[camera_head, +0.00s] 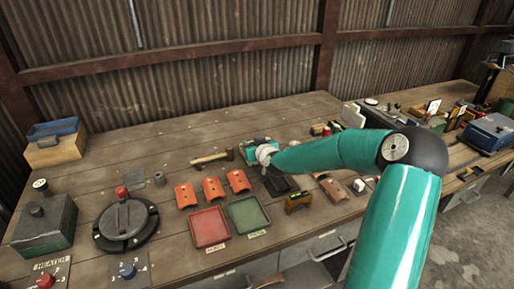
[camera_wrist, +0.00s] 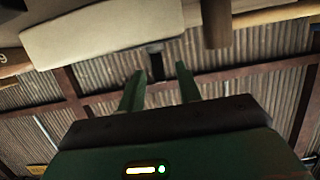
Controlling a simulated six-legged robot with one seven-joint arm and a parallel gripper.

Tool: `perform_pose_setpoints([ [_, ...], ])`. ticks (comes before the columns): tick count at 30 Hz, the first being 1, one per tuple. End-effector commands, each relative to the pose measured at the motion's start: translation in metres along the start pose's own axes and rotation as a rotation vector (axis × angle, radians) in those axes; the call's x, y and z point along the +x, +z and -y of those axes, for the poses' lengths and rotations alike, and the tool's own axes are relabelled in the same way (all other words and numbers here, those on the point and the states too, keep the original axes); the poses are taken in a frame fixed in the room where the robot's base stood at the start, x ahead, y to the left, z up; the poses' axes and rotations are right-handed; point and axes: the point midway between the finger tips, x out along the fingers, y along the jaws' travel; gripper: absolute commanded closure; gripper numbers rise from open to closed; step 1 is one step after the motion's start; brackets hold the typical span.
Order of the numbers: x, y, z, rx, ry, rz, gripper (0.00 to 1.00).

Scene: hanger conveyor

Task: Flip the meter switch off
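My gripper (camera_wrist: 161,76) shows in the wrist view with its two green fingers apart and nothing clearly held between them. In the head view, my gripper (camera_head: 258,152) is over the middle of the bench, beside the hammer, and its fingertips are too small to make out. A small yellow and dark device (camera_head: 298,201) stands on the bench to the right of and nearer than my gripper. It may be the meter, but I cannot make out a switch on it or its position. My gripper is apart from it.
A hammer (camera_head: 212,159) lies left of my gripper. A red tray (camera_head: 209,228) and a green tray (camera_head: 247,215) lie in front, with orange curved pieces (camera_head: 213,188) behind. A round dark lidded device (camera_head: 125,222) and a grey-green box (camera_head: 46,225) stand left. Corrugated walls rise behind.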

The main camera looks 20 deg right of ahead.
Motion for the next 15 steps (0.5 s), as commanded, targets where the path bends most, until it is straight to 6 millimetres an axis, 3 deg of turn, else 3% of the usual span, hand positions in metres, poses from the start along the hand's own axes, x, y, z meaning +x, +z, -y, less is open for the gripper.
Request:
perform_pose_setpoints([
  [5,-0.024,0.0,-0.001,-0.004,0.002,0.001,0.65],
  [15,-0.097,-0.001,-0.002,-0.004,0.004,0.0,0.65],
])
